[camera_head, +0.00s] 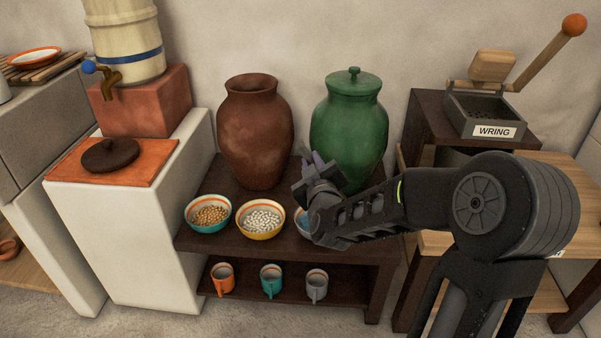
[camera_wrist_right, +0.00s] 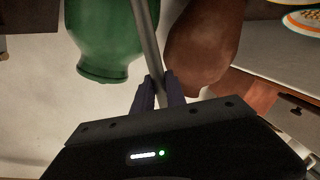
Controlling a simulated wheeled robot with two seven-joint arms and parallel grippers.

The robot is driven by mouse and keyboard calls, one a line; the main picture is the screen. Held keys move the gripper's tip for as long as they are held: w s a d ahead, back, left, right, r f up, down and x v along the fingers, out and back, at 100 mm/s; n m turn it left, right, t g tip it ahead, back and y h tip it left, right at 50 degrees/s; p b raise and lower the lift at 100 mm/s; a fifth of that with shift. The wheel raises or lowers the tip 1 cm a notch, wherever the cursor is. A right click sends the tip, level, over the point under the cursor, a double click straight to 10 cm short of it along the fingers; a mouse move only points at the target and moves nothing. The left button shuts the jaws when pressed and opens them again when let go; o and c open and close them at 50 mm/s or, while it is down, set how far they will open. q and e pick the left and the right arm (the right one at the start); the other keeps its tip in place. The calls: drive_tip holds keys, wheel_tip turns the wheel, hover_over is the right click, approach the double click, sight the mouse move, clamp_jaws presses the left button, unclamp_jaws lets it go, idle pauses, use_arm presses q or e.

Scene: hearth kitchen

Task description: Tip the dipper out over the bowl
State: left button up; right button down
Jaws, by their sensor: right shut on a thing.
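My right gripper (camera_head: 313,168) is in front of the green lidded jar, above the dark shelf table. In the right wrist view its fingers (camera_wrist_right: 160,92) are shut on a thin grey rod, the dipper's handle (camera_wrist_right: 146,40). The dipper's cup is not seen, and the head view hides the dipper behind the gripper. A teal bowl (camera_head: 208,229) of tan pieces and a yellow bowl (camera_head: 261,235) of white pieces stand on the table's front edge. A third, blue bowl (camera_head: 302,222) is mostly hidden by my arm. The left gripper is out of view.
A brown jar (camera_head: 254,130) and the green jar (camera_head: 350,135) stand close behind the bowls. Several mugs, one orange (camera_head: 222,279), sit on the lower shelf. A wringer box (camera_head: 487,113) is at right. A white counter (camera_head: 140,200) with an orange mat (camera_head: 75,165) is at left.

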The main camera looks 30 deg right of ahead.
drive_tip(key=s+d+r+m+t+b, duration=0.1)
drive_tip(key=s+d+r+m+b, duration=0.2)
drive_tip(key=d+m+b, duration=0.3)
drive_tip(key=shift+s+d+r+b, duration=0.15)
drive_tip(key=shift+s+d+b, duration=0.3)
drive_tip(key=shift+s+b, duration=0.65)
drive_tip(key=shift+w, duration=0.2)
drive_tip(key=shift+r, duration=0.1)
